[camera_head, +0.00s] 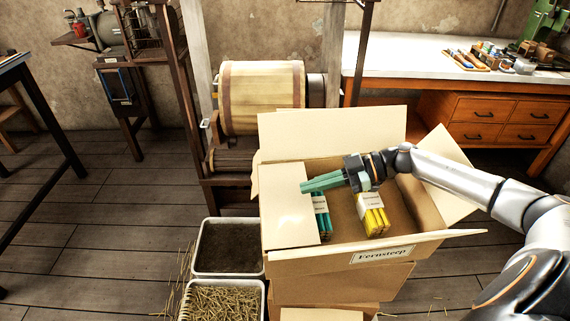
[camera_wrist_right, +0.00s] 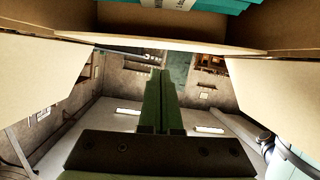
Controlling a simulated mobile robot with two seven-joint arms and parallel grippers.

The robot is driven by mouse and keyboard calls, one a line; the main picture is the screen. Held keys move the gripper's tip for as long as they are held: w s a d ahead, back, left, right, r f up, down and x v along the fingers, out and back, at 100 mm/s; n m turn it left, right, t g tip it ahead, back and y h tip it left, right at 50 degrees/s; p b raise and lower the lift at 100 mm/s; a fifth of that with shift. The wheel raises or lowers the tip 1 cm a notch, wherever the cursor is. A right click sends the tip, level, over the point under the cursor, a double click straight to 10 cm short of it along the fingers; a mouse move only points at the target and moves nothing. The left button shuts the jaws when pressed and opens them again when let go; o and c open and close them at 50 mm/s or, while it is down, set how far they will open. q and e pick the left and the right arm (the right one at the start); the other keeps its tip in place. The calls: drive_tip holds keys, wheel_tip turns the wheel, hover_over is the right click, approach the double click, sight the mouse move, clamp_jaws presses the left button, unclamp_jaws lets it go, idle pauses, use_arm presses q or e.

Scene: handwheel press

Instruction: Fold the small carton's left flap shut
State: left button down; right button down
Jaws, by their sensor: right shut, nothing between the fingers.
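The open carton (camera_head: 330,258) stands at the centre, marked "Fernsteep". Its left flap (camera_head: 287,220) lies inward, roughly level, over the left part of the opening. The back flap (camera_head: 335,130) stands up, and the right flap (camera_head: 447,170) leans outward. A teal bundle (camera_head: 321,222) and a yellow bundle (camera_head: 372,213) are inside. My right gripper (camera_head: 304,187) is shut and empty, its green fingertips over the left flap; I cannot tell whether they touch it. The shut fingers also show in the right wrist view (camera_wrist_right: 161,75). My left gripper is not in view.
The carton rests on another box (camera_head: 340,285). Two trays stand to its left, one dark inside (camera_head: 200,262), one full of straw (camera_head: 183,300). A wooden drum machine (camera_head: 262,98) is close behind. A workbench (camera_head: 400,60) is at the back right.

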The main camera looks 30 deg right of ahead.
drive_tip(key=shift+d+f, duration=0.3)
drive_tip(key=shift+f, duration=0.55)
drive_tip(key=shift+d+f, duration=0.1)
drive_tip(key=shift+f, duration=0.25)
drive_tip(key=shift+r, duration=0.1)
drive_tip(key=shift+w+a+r+p, duration=0.15)
drive_tip(key=shift+a+p, duration=0.2)
drive_tip(key=shift+w+a+r+p, duration=0.1)
drive_tip(key=shift+a+p, duration=0.25)
